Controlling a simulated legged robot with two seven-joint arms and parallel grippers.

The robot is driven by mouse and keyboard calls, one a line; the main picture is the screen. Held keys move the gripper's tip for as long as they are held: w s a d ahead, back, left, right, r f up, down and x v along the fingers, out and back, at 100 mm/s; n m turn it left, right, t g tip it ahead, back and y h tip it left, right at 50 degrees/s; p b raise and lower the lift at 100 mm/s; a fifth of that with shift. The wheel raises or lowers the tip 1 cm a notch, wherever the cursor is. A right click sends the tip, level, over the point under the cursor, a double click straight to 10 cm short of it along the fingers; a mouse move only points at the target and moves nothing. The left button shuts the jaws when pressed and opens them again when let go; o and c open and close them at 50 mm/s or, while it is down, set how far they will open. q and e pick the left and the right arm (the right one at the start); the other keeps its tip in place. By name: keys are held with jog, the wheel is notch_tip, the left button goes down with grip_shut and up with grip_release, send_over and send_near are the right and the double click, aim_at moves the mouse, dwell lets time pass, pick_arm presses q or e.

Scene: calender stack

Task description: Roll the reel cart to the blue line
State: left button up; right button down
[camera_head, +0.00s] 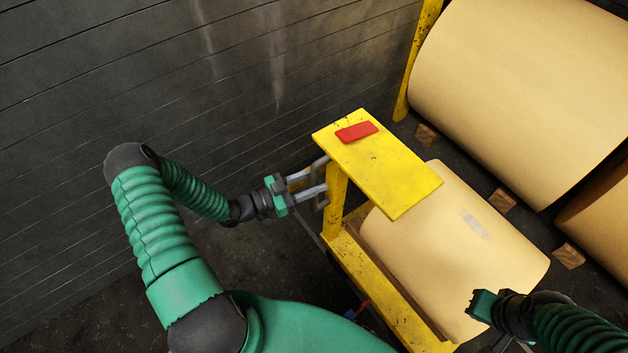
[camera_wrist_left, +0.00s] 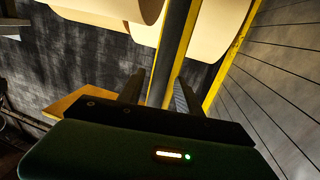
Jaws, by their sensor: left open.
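The reel cart (camera_head: 368,265) is a worn yellow frame carrying a large tan paper roll (camera_head: 430,250). My left gripper (camera_head: 320,180) is open at a grey handle bar on the cart's left side. In the left wrist view its fingers (camera_wrist_left: 160,88) stand on either side of a grey upright bar (camera_wrist_left: 175,45); contact cannot be told. My right gripper (camera_head: 503,345) is at the lower right beside the roll, its fingers mostly cut off by the frame edge. I see no blue line on the floor.
A red flat block (camera_head: 356,132) lies on the yellow plate. Larger tan rolls (camera_head: 530,80) rest at the right, with small wooden chocks (camera_head: 502,200) on the dark floor. A grey plank wall (camera_head: 150,80) runs along the left. Some dark floor (camera_head: 240,260) is bare left of the cart.

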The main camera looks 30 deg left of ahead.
pick_arm(q)
jog(key=shift+w, duration=0.1)
grip_shut()
dwell(1.4)
